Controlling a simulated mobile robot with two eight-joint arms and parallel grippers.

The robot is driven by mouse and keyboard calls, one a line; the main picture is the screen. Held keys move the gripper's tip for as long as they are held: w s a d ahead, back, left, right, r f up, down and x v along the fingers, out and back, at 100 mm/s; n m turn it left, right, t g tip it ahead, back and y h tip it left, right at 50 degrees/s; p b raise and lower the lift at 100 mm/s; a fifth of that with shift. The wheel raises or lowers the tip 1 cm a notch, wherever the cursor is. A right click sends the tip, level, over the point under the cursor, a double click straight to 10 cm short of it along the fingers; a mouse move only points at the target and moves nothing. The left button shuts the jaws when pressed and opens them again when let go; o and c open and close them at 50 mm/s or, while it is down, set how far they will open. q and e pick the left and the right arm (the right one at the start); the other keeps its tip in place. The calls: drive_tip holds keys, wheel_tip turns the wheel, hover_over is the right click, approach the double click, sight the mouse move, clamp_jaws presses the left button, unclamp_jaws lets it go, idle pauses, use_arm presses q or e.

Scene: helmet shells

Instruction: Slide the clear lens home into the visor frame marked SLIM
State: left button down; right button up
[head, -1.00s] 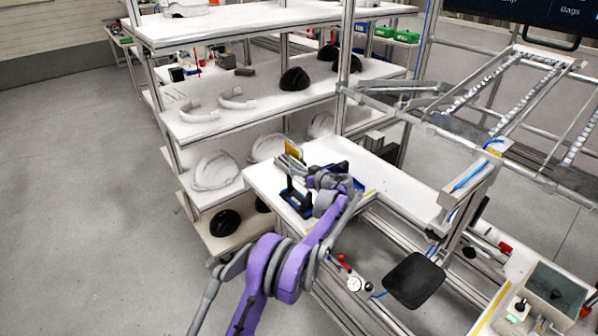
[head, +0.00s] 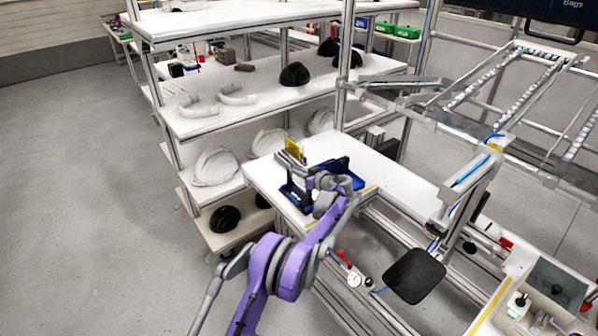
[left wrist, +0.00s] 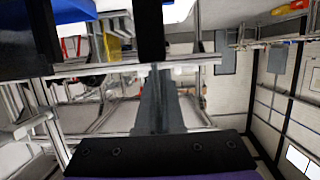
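My left gripper (head: 322,186) is at the white bench (head: 373,165), beside a dark blue fixture (head: 297,197) and a blue tray-like part (head: 351,178). My wrist hides part of both. A blue part also shows at the top left of the left wrist view (left wrist: 72,10), with dark upright pieces near it. I cannot tell whether the fingers are open or hold anything. I cannot make out the clear lens or the visor frame, and no SLIM mark can be read. My right gripper is not in view.
A yellow card (head: 292,146) stands at the back of the fixture. A shelf rack (head: 205,124) with white and black helmet shells stands behind and left of the bench. A black pad (head: 414,276) is in front. Open floor (head: 90,200) lies to the left.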

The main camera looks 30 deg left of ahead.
sight(299, 180)
use_arm(q)
drive_tip(key=shift+f+b, duration=0.45)
drive_tip(key=shift+f, duration=1.45)
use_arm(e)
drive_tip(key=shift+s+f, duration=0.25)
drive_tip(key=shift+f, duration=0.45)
use_arm(q)
drive_tip(key=c, duration=1)
unclamp_jaws()
drive_tip(key=shift+d, duration=0.1)
drive_tip(key=b+v, duration=0.1)
drive_tip(key=v, duration=0.9)
drive_tip(key=shift+s+d+r, duration=0.1)
drive_tip(key=shift+d+r, duration=0.05)
drive_tip(key=shift+d, duration=0.15)
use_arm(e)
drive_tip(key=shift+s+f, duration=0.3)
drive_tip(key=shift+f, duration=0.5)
